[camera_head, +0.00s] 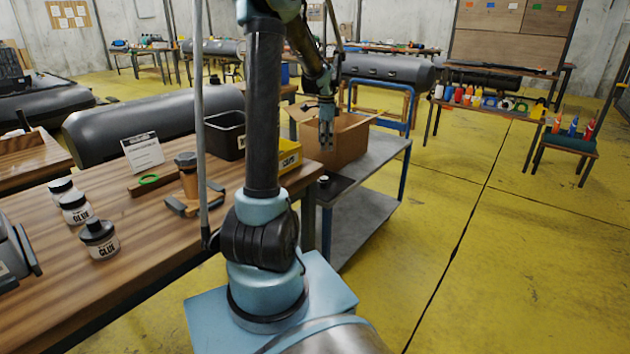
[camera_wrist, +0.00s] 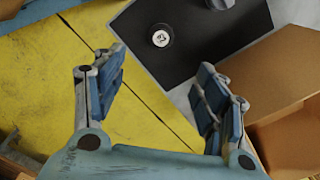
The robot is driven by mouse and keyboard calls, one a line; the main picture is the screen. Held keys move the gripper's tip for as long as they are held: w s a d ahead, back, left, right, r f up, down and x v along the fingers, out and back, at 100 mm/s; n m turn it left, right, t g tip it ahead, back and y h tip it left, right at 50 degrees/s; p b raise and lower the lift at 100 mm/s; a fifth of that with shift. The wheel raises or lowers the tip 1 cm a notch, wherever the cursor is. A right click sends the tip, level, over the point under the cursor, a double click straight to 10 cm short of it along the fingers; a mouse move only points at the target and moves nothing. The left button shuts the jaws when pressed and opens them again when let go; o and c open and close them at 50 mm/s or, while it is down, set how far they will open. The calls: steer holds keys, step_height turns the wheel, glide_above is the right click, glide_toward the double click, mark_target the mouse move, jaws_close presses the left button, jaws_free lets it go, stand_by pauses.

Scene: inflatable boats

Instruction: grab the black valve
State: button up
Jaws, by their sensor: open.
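A small round black piece with a pale top, apparently the black valve (camera_wrist: 160,36), sits on the dark top of a cart, close to its edge. In the head view a small dark piece (camera_head: 323,180) shows at the cart's near left corner, and it looks like the same one. My gripper (camera_wrist: 160,72) is open and empty, with its two blue fingers spread wide. In the wrist view the valve appears above and between the fingertips, apart from them. In the head view my gripper (camera_head: 326,138) hangs in front of the open cardboard box, above the cart.
The cardboard box (camera_head: 345,136) stands on the cart (camera_head: 372,163), to the right of my fingers in the wrist view. A second grey round piece (camera_wrist: 220,3) is cut off at that view's top edge. The wooden workbench (camera_head: 150,235) holds glue bottles and bins.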

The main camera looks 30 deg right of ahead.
glide_above(323, 178)
step_height(323, 178, down, 11)
steer(key=shift+w+d+f, duration=0.1)
steer(key=shift+w, duration=0.05)
steer(key=shift+s+f, duration=0.2)
steer(key=shift+f, duration=2.95)
steer(key=shift+c, duration=0.6)
steer(key=c, duration=1.1)
